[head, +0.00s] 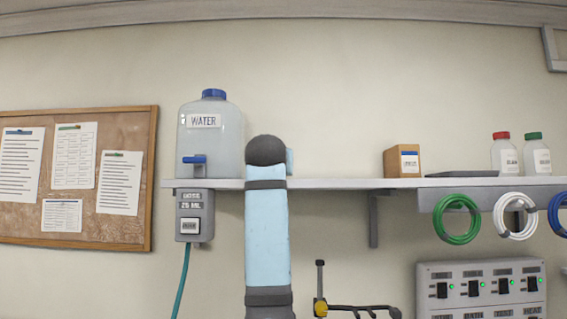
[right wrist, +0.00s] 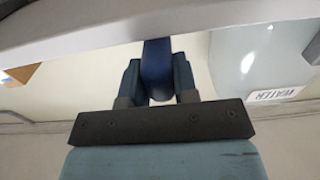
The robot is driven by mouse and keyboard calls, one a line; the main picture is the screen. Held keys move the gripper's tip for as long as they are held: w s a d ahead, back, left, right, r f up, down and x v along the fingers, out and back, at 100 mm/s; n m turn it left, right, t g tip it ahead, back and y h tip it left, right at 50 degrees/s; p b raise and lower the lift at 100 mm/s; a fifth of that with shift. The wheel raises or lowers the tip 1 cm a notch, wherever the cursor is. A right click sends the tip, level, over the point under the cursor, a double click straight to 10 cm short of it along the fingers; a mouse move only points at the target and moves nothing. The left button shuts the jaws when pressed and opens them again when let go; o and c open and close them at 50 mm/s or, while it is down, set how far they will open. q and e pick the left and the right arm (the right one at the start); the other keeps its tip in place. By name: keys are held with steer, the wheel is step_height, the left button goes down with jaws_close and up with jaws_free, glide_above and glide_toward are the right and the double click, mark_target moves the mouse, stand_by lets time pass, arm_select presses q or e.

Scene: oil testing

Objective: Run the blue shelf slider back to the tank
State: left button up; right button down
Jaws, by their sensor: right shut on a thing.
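The blue shelf slider (right wrist: 157,68) shows in the right wrist view against the pale shelf edge, between the two fingers of my right gripper (right wrist: 157,82). The gripper is shut on it. In the head view my right arm rises in front of the shelf (head: 335,184) and hides the slider and the fingers. The tank (head: 225,135), a translucent jug with a blue cap and a WATER label, stands on the shelf just left of my arm. It also shows in the right wrist view (right wrist: 250,62). My left gripper is not in view.
A grey box (head: 190,215) with a teal hose hangs below the tank. A cardboard box (head: 402,161), a dark flat item (head: 462,174) and two bottles (head: 505,155) stand on the shelf to the right. Coiled hoses (head: 457,219) hang there. The shelf between arm and cardboard box is clear.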

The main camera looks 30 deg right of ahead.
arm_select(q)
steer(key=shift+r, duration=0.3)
arm_select(e)
steer(key=shift+a, duration=0.1)
steer(key=c, duration=1.3)
jaws_free()
steer(key=o, duration=0.4)
steer(key=shift+w+a, duration=0.2)
steer(key=shift+a, duration=0.05)
steer(key=shift+s, duration=0.45)
arm_select(q)
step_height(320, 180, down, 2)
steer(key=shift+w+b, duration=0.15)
steer(key=shift+b, duration=1.1)
arm_select(e)
steer(key=v, duration=1.3)
steer(key=shift+a, duration=0.15)
